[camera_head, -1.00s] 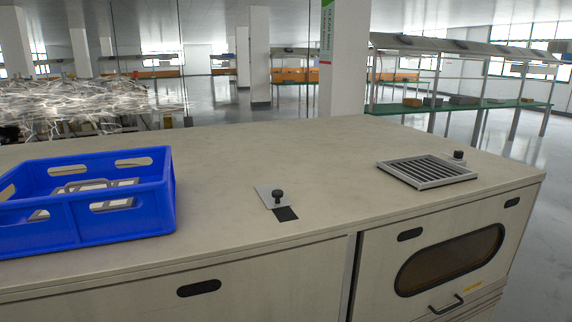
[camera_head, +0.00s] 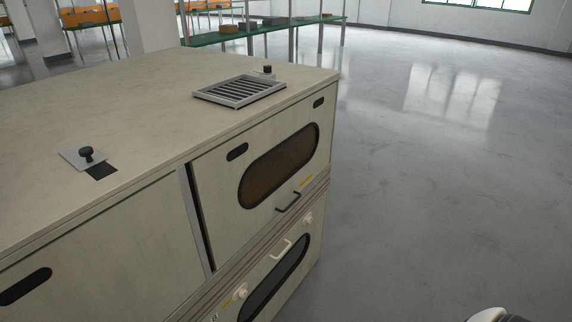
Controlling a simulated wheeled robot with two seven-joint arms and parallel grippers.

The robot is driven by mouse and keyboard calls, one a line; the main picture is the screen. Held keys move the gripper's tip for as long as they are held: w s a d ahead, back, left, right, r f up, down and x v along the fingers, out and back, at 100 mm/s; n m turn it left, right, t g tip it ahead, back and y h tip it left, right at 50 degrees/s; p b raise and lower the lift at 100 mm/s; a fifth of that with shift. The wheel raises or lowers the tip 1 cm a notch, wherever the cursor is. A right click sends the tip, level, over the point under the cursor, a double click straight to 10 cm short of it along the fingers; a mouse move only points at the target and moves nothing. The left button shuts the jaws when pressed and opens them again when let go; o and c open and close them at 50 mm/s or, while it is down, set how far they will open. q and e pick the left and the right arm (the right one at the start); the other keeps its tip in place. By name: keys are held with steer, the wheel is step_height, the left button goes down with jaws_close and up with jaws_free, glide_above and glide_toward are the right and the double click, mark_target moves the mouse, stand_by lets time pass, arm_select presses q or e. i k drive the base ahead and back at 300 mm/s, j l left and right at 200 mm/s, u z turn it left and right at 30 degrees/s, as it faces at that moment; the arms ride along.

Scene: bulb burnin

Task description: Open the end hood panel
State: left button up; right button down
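The cabinet's end hood panel (camera_head: 220,195) is the right-hand upper front panel. It has a dark oval window (camera_head: 279,168) and a black bar handle (camera_head: 288,202) below it, beside a small yellow label. The panel looks shut. A dark gap and a metal strip run along its left edge. Below it is a lower panel with a cream handle (camera_head: 281,250), round knobs and a dark window. No gripper shows in the head view. A rounded white and black piece at the bottom right edge may be part of me; no fingers show on it.
The cabinet top (camera_head: 120,110) carries a metal grille (camera_head: 240,91), a small black knob (camera_head: 267,70) and a plate with a black knob (camera_head: 87,154). Green-topped shelving (camera_head: 262,30) stands behind. The shiny floor (camera_head: 440,150) to the right is open and clear.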

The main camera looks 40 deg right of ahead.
mark_target(219, 174)
steer(key=i+l+z, duration=0.1)
steer(key=z, duration=0.6)
